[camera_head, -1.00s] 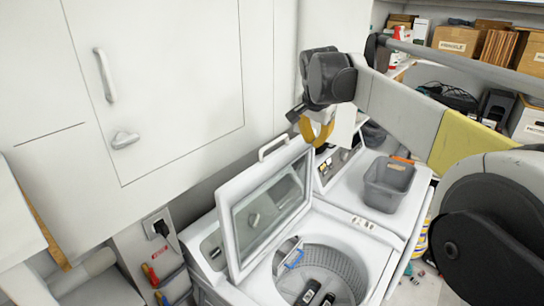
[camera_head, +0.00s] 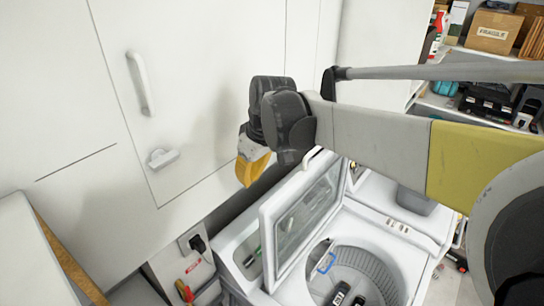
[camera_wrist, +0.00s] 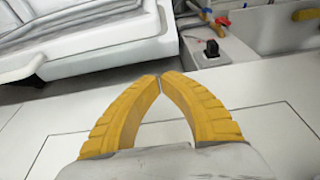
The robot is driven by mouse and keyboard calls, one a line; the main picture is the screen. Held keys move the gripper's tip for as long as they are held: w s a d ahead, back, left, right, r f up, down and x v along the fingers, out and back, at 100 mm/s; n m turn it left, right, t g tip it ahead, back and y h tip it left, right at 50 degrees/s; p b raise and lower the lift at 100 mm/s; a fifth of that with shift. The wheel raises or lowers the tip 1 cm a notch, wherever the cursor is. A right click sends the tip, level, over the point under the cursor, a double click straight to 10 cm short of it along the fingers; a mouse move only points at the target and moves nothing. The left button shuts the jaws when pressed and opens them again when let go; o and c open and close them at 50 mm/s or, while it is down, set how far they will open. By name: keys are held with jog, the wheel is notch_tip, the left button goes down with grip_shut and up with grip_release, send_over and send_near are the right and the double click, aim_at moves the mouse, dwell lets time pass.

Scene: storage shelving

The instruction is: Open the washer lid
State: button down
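The washer (camera_head: 412,262) is at the bottom right of the head view, with its drum (camera_head: 362,272) exposed. Its white lid (camera_head: 268,238), with a glass pane, stands raised and steeply tilted. The lid handle (camera_head: 312,159) is at its top edge, close below my wrist in the picture. My gripper (camera_head: 245,182), with yellow fingers, hangs left of the lid in front of the white cabinet, apparently empty. In the wrist view the fingertips of my gripper (camera_wrist: 160,78) meet. White machine parts (camera_wrist: 95,45) fill that view's upper left.
A large white cabinet (camera_head: 95,100) with handles stands behind and left. A power outlet with a black plug (camera_head: 197,243) is below it. Shelves with boxes (camera_head: 490,30) are at the upper right.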

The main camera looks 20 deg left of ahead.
jog(key=s+p+x, duration=0.1)
jog(key=x, duration=0.6)
jog(key=s+d+f+y+b, duration=0.1)
jog(key=s+d, duration=0.4)
jog(key=d, duration=1.2)
jog(key=shift+f+t+y+b, duration=0.15)
jog(key=shift+t+y+b, duration=0.25)
jog(key=shift+y+b, duration=0.35)
jog(key=shift+w+a, duration=0.1)
jog(key=shift+a, duration=0.05)
